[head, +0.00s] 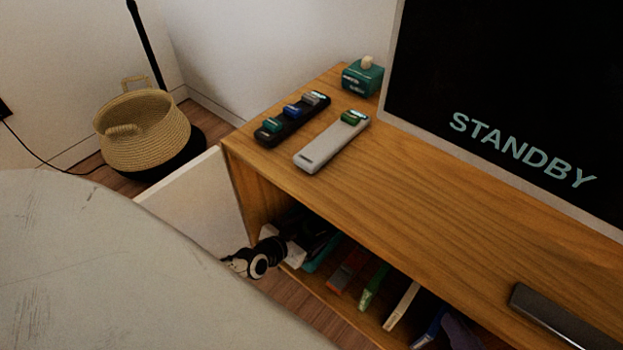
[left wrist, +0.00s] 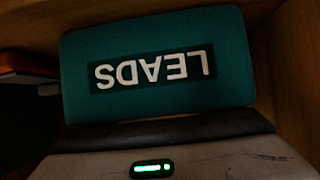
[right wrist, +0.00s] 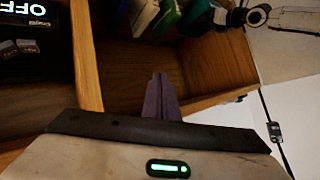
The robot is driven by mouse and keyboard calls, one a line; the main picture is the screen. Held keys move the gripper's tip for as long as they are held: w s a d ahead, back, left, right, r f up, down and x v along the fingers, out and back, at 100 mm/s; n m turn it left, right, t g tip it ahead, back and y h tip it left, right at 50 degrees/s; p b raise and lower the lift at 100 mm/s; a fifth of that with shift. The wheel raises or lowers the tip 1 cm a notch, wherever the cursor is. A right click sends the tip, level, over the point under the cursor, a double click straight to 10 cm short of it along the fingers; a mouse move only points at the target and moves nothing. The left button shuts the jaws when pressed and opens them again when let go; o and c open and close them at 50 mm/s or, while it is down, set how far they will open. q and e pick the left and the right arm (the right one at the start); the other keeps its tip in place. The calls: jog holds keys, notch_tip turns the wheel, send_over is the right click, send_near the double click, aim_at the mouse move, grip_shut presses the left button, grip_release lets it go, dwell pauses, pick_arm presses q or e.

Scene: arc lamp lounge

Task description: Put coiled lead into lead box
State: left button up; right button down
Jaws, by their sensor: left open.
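The teal lead box with the label LEADS (left wrist: 220,35) fills the left wrist view close ahead of my left gripper. The label reads upside down there. My left gripper (head: 292,250) reaches into the left end of the cabinet's open shelf and is open. Its fingertips are hard to make out in the dark. In the right wrist view a narrow purple shape (right wrist: 158,98) stands straight ahead of my right gripper's dark edge. I cannot tell whether it is the fingers or a thing between them. I cannot make out a coiled lead clearly in any view.
Several slim items stand on the shelf below. A woven basket (head: 145,130) is at the left. The middle cabinet top is clear.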

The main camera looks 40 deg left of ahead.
pick_arm(q)
jog(key=shift+r, duration=0.15)
jog(key=shift+s+r+p, duration=0.3)
jog(key=shift+p, duration=0.05)
jog(key=p+v, duration=0.5)
jog(key=v, duration=0.6)
jog(key=shift+p, duration=0.35)
pick_arm(e)
jog(key=s+d+f+g+h, duration=0.1)
jog(key=d+f+g+h, duration=0.1)
jog(key=d+f, duration=0.1)
jog(key=shift+d+f+h, duration=0.25)
jog(key=shift+f+h, duration=0.15)
jog(key=shift+f, duration=0.5)
pick_arm(q)
jog(key=shift+s, duration=0.15)
pick_arm(e)
jog(key=shift+s, duration=0.1)
